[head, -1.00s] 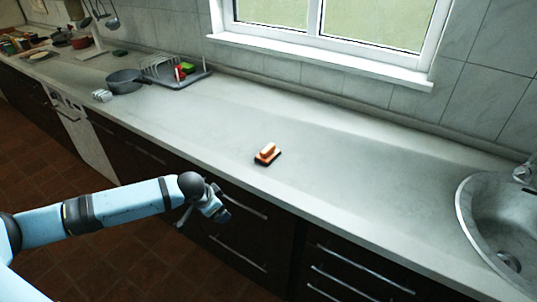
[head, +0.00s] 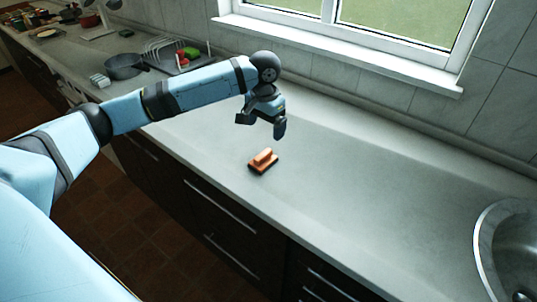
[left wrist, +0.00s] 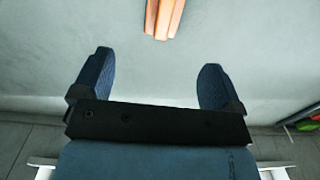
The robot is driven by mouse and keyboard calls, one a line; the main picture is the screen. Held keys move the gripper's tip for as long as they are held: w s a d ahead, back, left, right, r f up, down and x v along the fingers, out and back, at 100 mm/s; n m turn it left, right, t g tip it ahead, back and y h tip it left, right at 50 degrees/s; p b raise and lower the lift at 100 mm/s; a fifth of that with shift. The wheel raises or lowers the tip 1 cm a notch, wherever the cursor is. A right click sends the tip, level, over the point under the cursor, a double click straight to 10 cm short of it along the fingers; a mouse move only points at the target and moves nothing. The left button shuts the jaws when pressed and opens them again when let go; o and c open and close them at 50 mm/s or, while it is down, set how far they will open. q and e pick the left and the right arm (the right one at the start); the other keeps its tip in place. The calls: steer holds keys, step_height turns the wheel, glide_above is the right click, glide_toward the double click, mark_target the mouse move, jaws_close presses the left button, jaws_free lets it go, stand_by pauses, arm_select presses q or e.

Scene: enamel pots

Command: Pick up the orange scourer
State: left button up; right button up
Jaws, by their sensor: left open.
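The orange scourer (head: 263,160) lies on the grey worktop, its raised handle on top and a dark edge around its base. Part of it also shows at the top edge of the left wrist view (left wrist: 165,16). My left gripper (head: 262,125) is above the worktop, just behind and above the scourer in the head view. Its two fingers are spread apart with nothing between them, and the scourer lies beyond the fingertips in the left wrist view. My right gripper is not in view.
The worktop (head: 360,200) around the scourer is clear. A dark pan (head: 124,66) and a dish rack (head: 176,57) with red and green items stand to the left. A round sink (head: 488,240) is at the right. A window and tiled wall are behind.

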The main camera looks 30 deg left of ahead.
mark_target(263, 154)
arm_select(q)
step_height(263, 154, down, 8)
steer(key=shift+s+r, duration=0.15)
steer(key=f, duration=0.3)
steer(key=f+b, duration=0.1)
steer(key=f, duration=0.1)
steer(key=shift+a, duration=0.3)
steer(key=shift+c, duration=0.2)
steer(key=c, duration=1)
